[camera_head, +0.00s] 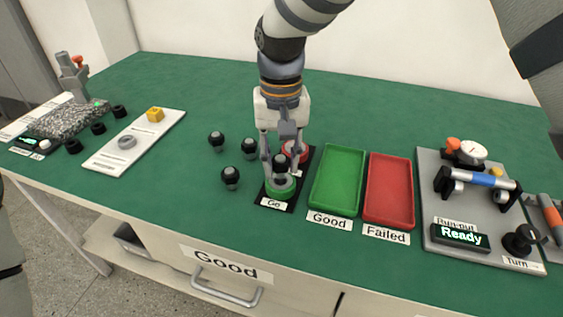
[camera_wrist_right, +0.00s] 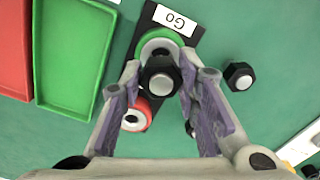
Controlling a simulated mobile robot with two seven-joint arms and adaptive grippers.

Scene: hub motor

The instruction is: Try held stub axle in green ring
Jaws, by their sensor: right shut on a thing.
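My right gripper (camera_head: 280,163) is shut on a black stub axle (camera_head: 280,161) with a grey end. The axle is upright over the green ring (camera_head: 283,193) on the black gauge plate marked "Go" (camera_head: 268,203). In the right wrist view the axle (camera_wrist_right: 160,77) is between the fingers and overlaps part of the green ring (camera_wrist_right: 176,41). I cannot tell whether its lower end is inside the ring. The red ring (camera_head: 301,148) is behind, partly hidden by the gripper. My left gripper is not in view.
Three other stub axles (camera_head: 230,177) stand left of the gauge. The green "Good" tray (camera_head: 338,150) and red "Failed" tray (camera_head: 390,158) are empty on its right. A run-out station reading "Ready" (camera_head: 460,236) is at right. A white board (camera_head: 150,137) is at left.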

